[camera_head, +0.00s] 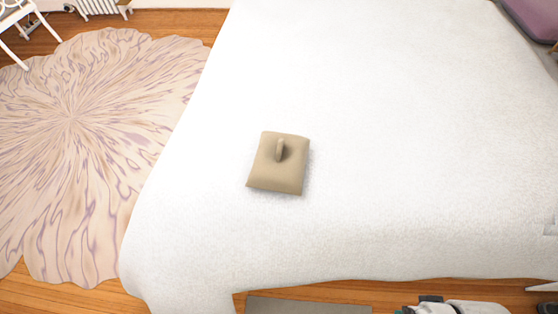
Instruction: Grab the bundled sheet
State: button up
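The bundled sheet (276,180) is a beige, folded, cushion-like square with a small upright loop or tab near its middle. It lies on the white bed cover (400,150), left of the bed's centre, with bare cover all around it. Grey and white parts at the bottom right edge look like part of my own body. My gripper's fingers cannot be made out in this view, and nothing touches the sheet.
A pale, purple-veined rug (80,150) lies on the wooden floor left of the bed. A white chair (18,22) and a radiator (97,7) stand at the top left. A purple seat (532,18) shows at the top right. A grey flat thing (305,306) lies at the bottom.

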aim_at(279, 163)
jog(key=i+l, duration=0.3)
jog(key=l, duration=0.15)
jog(key=i+l, duration=0.35)
jog(key=i+l+u, duration=0.1)
jog(key=i+l, duration=0.2)
jog(key=l, duration=0.25)
